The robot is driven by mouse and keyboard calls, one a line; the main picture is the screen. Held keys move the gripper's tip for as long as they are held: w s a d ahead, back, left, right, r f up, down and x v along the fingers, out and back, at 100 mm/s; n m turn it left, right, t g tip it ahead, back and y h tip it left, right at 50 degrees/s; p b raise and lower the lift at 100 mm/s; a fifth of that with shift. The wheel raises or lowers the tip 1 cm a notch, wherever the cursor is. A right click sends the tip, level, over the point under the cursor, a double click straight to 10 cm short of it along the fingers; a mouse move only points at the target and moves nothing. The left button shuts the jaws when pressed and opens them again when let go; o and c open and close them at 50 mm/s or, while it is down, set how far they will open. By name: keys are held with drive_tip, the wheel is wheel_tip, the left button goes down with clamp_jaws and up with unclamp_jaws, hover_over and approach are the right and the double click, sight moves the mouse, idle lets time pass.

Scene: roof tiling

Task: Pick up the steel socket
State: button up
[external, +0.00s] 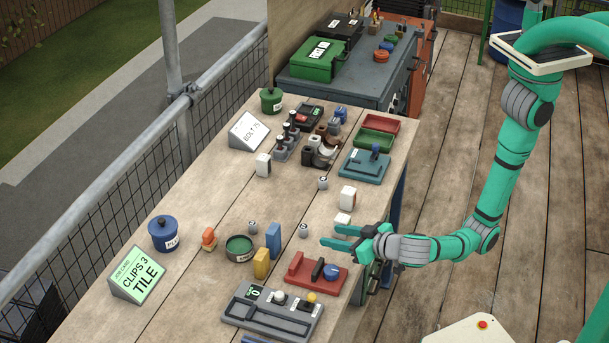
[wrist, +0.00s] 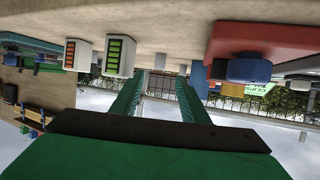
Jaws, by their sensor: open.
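A small grey steel socket (external: 303,229) stands upright on the wooden table, with a dark hole in its top. My gripper (external: 332,236) is open, low over the table's right side, with its green fingers pointing left. The socket is just beyond the fingertips and apart from them. In the wrist view, which is upside down, a small grey cylinder (wrist: 160,61) shows ahead between the open fingers (wrist: 159,82). Two similar grey pieces stand on the table, one farther back (external: 322,183) and one farther left (external: 252,227). I cannot tell which one the task means.
A red fixture (external: 302,270) with a blue knob lies in front of my fingers. White blocks (external: 348,197) stand behind them. The tabletop around the socket is bare.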

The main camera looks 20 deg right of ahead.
sight(307, 230)
drive_tip(key=x, duration=1)
drive_tip(key=shift+w+a+f, duration=0.1)
drive_tip(key=shift+w+a, duration=0.05)
drive_tip(key=shift+w, duration=0.15)
clamp_jaws()
